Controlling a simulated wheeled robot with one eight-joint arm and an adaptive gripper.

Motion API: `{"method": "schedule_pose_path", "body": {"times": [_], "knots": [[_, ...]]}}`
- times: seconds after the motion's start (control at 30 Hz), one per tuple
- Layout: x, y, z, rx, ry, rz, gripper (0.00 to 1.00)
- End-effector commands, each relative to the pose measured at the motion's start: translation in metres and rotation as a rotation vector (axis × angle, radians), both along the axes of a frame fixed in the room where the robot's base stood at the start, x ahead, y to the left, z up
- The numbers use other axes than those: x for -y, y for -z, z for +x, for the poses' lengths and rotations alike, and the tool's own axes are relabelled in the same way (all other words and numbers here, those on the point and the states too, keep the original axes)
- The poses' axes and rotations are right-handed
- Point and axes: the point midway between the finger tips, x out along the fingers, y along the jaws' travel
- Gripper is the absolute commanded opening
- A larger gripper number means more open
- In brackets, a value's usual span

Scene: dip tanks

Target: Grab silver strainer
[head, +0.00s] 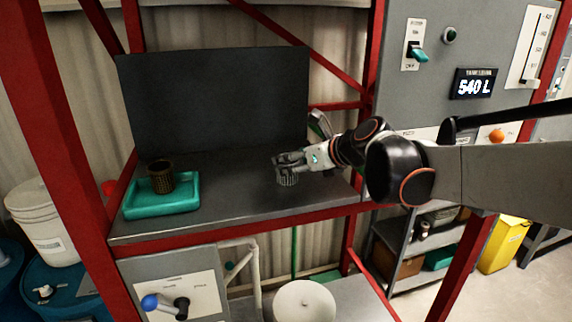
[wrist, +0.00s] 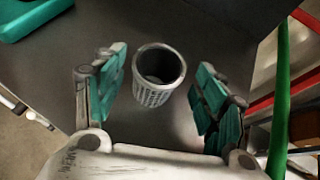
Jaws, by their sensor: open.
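The silver strainer (wrist: 157,76) is a small perforated metal cup standing upright on the dark shelf. In the wrist view it sits between the teal-padded fingers of my gripper (wrist: 160,100), with a gap on each side. In the head view the strainer (head: 287,177) shows just below my gripper (head: 287,163), which partly covers it. My gripper is open and reaches in from the right. I see no contact between the fingers and the strainer.
A teal tray (head: 134,209) with a brown perforated cup (head: 161,176) stands on the shelf's left side. A dark back panel (head: 210,100) rises behind. Red frame posts (head: 60,110) flank the shelf (head: 235,215). The shelf between tray and strainer is clear. A green pole (wrist: 283,110) stands at right.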

Motion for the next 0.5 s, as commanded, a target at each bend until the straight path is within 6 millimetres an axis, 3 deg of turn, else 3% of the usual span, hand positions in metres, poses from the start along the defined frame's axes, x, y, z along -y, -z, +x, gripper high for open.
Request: {"method": "schedule_pose_path", "body": {"times": [0.23,0.5], "knots": [[-0.017,0.014,0.018,0.000,-0.001,0.000,0.65],[-0.020,0.018,0.022,0.000,0.000,0.000,0.65]]}}
